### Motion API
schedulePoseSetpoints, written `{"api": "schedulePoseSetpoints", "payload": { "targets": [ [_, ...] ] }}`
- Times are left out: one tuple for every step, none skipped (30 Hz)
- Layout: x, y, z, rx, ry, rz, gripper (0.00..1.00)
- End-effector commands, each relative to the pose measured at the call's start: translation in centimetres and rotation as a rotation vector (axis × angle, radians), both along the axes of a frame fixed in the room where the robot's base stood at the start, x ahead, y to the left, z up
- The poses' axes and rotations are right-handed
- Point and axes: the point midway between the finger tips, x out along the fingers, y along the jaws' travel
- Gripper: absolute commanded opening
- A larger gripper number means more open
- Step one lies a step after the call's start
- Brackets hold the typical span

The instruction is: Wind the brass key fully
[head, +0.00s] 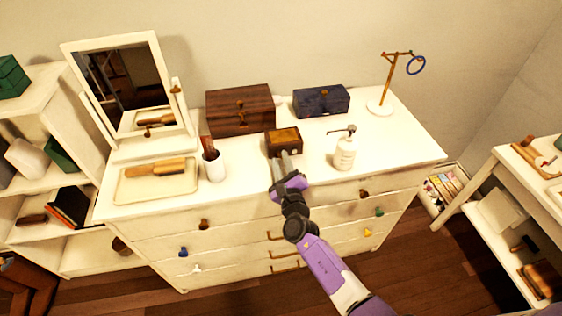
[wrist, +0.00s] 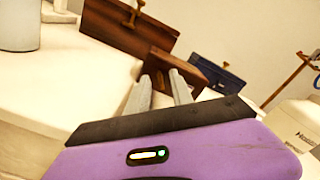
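A small wooden box (head: 284,140) with a yellowish top stands near the middle of the white dresser top. In the wrist view its brown front (wrist: 203,71) shows just beyond my fingertips. I cannot make out the brass key clearly; a small dark brown shape (wrist: 160,78) shows between the fingers and may be part of it. My gripper (head: 283,155) reaches over the dresser's front edge, with its fingertips close to the front of the small box. In the wrist view the two grey fingers (wrist: 160,76) are apart with a gap between them. Contact cannot be seen.
A large wooden chest (head: 240,109) and a blue box (head: 321,101) stand behind. A white pump bottle (head: 344,154) is at right, a white cup (head: 214,166) at left. A tray (head: 128,191) with a brush, a mirror (head: 123,85) and a ring stand (head: 380,107) occupy the sides.

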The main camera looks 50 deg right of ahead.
Motion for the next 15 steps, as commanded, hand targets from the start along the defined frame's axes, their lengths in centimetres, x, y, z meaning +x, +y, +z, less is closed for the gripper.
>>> {"api": "schedulePoseSetpoints", "payload": {
  "targets": [
    [0.06, -0.04, 0.00, 0.000, 0.000, 0.000, 0.27],
    [0.07, -0.05, 0.00, 0.000, 0.000, 0.000, 0.27],
    [0.06, -0.03, -0.01, 0.000, 0.000, 0.000, 0.27],
    [0.05, -0.03, -0.01, 0.000, 0.000, 0.000, 0.27],
    [0.05, -0.03, -0.01, 0.000, 0.000, 0.000, 0.27],
    [0.04, -0.03, 0.00, 0.000, 0.000, 0.000, 0.27],
    [0.04, -0.03, 0.00, 0.000, 0.000, 0.000, 0.25],
    [0.04, -0.03, 0.00, 0.000, 0.000, 0.000, 0.19],
    [0.03, -0.02, 0.00, 0.000, 0.000, 0.000, 0.12],
    [0.03, -0.02, 0.00, 0.000, 0.000, 0.000, 0.06],
    [0.03, -0.02, 0.00, 0.001, -0.001, 0.000, 0.00],
    [0.02, -0.02, 0.00, 0.001, -0.001, 0.000, 0.00],
    [0.02, -0.02, 0.00, 0.001, -0.001, 0.000, 0.00],
    [0.02, -0.02, 0.00, 0.001, -0.001, 0.000, 0.00],
    [0.03, -0.01, -0.01, 0.001, -0.001, 0.000, 0.00]
  ]
}}
